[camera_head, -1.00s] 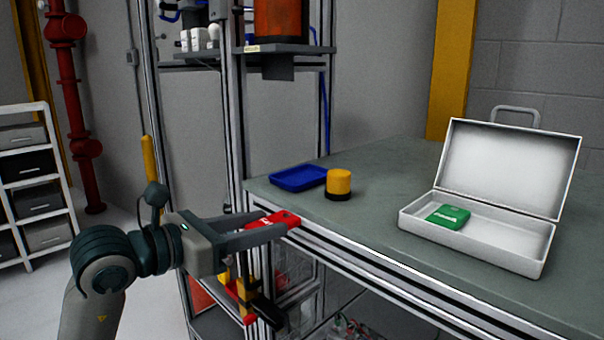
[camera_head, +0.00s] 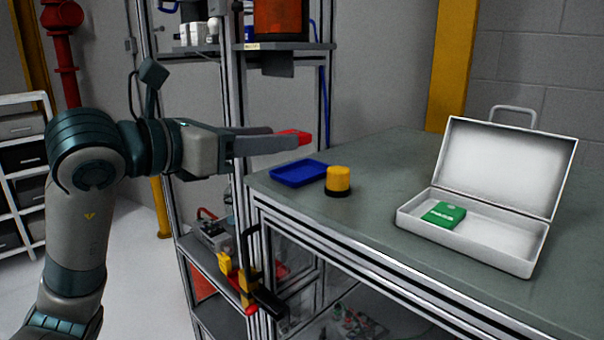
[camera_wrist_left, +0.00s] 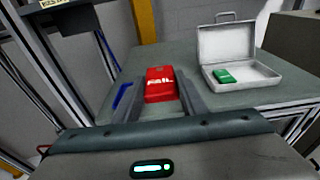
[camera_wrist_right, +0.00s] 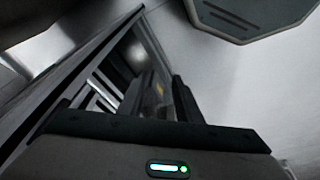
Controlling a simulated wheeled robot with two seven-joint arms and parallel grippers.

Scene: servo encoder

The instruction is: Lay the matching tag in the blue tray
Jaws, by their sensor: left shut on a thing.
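My left gripper (camera_head: 300,138) is shut on a red tag (camera_wrist_left: 159,84) that reads "FAIL" in the left wrist view. The gripper is raised just above and behind the near-left side of the blue tray (camera_head: 300,173) in the head view. The tray looks empty and lies at the table's left end; in the left wrist view only part of it (camera_wrist_left: 122,97) shows, beside the left finger. A green tag (camera_head: 444,214) lies in an open white case (camera_head: 500,236) on the table. My right gripper (camera_wrist_right: 165,92) shows only in its own wrist view, away from the table.
A yellow and black round button or lamp (camera_head: 338,181) stands right of the tray. The grey table (camera_head: 385,185) is clear between it and the case. A metal rack stands at the left end, with yellow and red clamps (camera_head: 238,279) below the table top.

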